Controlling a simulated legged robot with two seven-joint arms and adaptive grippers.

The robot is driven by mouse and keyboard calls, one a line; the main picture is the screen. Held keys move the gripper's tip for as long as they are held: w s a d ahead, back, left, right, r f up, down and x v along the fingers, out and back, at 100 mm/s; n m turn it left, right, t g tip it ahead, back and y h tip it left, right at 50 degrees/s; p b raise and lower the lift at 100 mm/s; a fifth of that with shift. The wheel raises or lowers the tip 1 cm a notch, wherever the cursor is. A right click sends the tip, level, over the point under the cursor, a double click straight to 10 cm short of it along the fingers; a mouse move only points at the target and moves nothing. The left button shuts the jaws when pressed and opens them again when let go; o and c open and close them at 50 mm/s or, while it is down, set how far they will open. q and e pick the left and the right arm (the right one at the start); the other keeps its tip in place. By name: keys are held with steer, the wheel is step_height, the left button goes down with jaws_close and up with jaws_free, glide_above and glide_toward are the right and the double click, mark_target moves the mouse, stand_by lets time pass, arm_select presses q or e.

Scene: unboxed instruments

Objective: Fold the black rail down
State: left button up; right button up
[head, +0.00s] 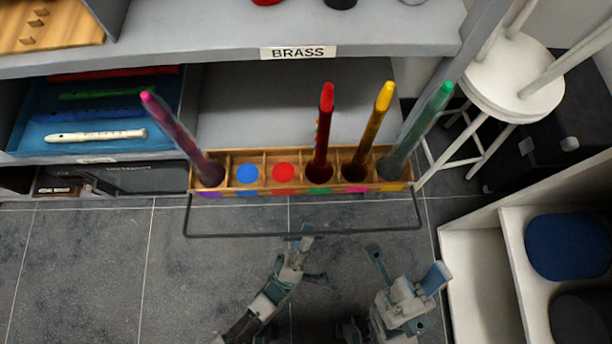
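The black rail (240,235) is a thin U-shaped bar in front of a wooden rack (258,190). Its two side arms run back to the rack's ends, and its long front bar stands out over the grey floor. My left gripper (313,256) is at the middle of the front bar, with its fingers apart. One fingertip overlaps the bar in the picture; I cannot tell whether it touches. My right gripper (406,263) is open and empty, in front of the bar's right part and apart from it.
The rack holds a purple recorder (182,137), a red one (324,130), a yellow one (370,130) and a green one (420,128). A grey shelf (200,52) is above. A white stool (515,85) and white cubbies (480,270) are at right.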

arm_select(q)
steer(key=v, duration=1.2)
